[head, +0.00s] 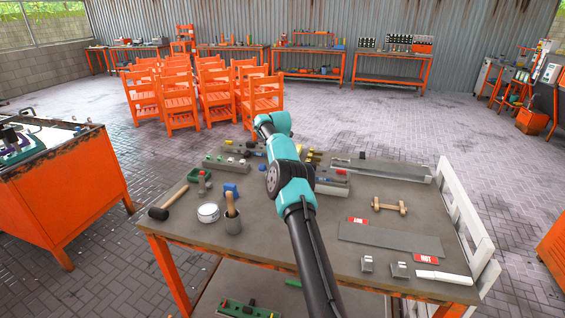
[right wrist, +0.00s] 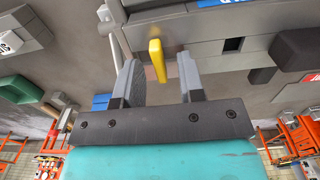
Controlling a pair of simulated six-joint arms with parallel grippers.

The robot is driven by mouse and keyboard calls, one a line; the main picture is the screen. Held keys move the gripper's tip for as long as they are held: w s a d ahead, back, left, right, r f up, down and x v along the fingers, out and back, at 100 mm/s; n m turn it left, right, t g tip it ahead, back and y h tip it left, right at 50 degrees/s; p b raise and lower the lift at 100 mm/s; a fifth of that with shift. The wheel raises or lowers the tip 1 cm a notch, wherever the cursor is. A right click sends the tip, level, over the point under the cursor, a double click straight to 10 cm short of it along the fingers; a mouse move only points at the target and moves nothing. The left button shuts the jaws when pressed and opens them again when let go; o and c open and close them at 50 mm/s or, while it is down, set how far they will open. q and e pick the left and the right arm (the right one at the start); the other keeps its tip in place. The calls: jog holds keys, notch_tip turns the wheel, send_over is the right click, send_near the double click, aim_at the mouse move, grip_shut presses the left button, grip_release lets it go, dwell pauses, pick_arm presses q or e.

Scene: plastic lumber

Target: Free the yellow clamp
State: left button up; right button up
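In the right wrist view a yellow piece (right wrist: 157,60), likely part of the yellow clamp, stands out from a grey block (right wrist: 205,30). My right gripper (right wrist: 158,70) is open, with one finger on each side of the yellow piece and a visible gap to both. Whether the fingertips reach past it is hard to tell. In the head view an arm of mine reaches over the middle of the table and hides its own gripper. Small yellow parts (head: 312,156) show just right of that arm; I cannot tell whether they belong to the same clamp. My left gripper is not in view.
A long metal channel (head: 385,171) lies at the back right. White slats (head: 466,225) edge the right side.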

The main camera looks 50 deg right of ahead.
grip_shut()
jog(key=n, duration=0.5)
dwell(0.3)
jog(key=shift+o, duration=0.9)
grip_release()
